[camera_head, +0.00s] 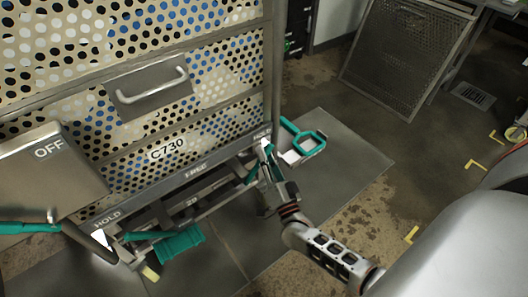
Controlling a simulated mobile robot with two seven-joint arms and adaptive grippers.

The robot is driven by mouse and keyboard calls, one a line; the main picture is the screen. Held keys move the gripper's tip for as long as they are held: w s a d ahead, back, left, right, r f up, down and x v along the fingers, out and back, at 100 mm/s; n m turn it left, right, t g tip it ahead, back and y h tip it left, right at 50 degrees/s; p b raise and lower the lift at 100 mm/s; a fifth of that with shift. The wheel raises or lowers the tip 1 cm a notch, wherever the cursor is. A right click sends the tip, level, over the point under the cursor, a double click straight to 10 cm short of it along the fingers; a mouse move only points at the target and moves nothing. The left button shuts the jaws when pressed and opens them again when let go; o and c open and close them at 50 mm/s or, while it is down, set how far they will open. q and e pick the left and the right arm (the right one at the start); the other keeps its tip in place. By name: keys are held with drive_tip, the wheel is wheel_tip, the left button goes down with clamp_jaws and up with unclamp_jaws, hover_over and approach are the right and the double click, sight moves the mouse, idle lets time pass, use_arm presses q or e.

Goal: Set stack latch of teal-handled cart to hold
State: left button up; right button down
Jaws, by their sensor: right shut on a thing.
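The cart (110,165) fills the left of the head view, a perforated stack marked C730. Its lower rail has a HOLD label at each end and a FREE label between them. Teal parts show under the rail, including a teal block (180,243) at the lower left and a teal piece beside my gripper. My right gripper (266,160) is at the right-hand HOLD label, shut on what looks like the teal latch lever (252,172); its fingers hide most of the contact. My left gripper is not in view.
A teal loop handle (303,140) stands just right of my right gripper. A grey box marked OFF (45,175) is at the left, with a teal bar (28,228) below it. A mesh panel (405,50) leans at the back. The floor at right is mostly clear.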

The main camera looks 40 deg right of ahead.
drive_tip(key=shift+d+f, duration=0.1)
drive_tip(key=shift+f, duration=0.05)
drive_tip(key=c, duration=1.9)
unclamp_jaws()
drive_tip(key=shift+v, duration=3.75)
